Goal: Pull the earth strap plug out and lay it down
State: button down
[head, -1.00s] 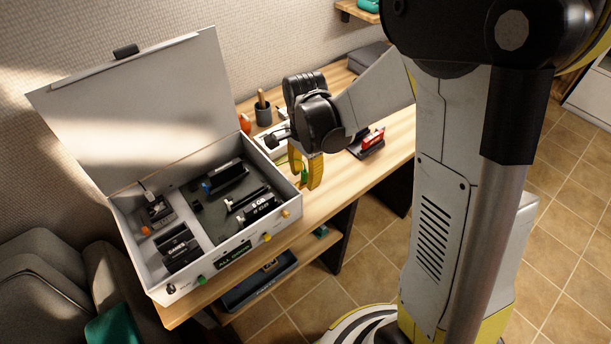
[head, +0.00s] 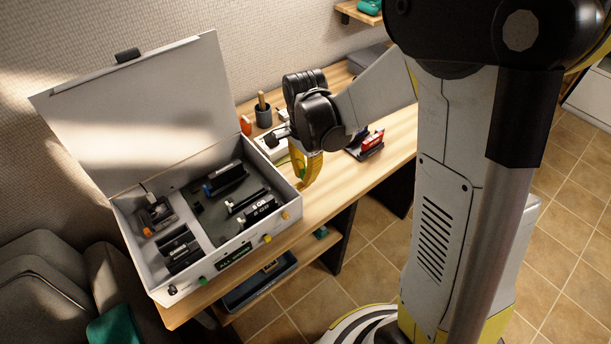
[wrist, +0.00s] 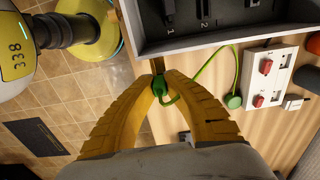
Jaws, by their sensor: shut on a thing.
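My gripper (head: 308,168) has yellow fingers and is low over the table at the right end of the open white case (head: 222,262). In the wrist view my gripper (wrist: 160,80) is shut on the green earth strap plug (wrist: 161,86), held between the fingertips close to the case wall. A green strap (wrist: 203,67) curves away from the fingers to a round green end (wrist: 233,101) lying on the wooden table. In the head view the fingers mostly hide the plug. Whether the plug still touches a socket cannot be told.
A white power strip (wrist: 272,70) with red switches lies beside the strap's round end. The case's raised lid (head: 140,110) stands at the left. A dark cup (head: 263,115) and a red item on a dark stand (head: 370,145) are on the table (head: 345,172).

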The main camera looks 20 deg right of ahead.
aim_at(305, 171)
jog(key=shift+r+p, duration=1.7)
jog(key=shift+r, duration=0.75)
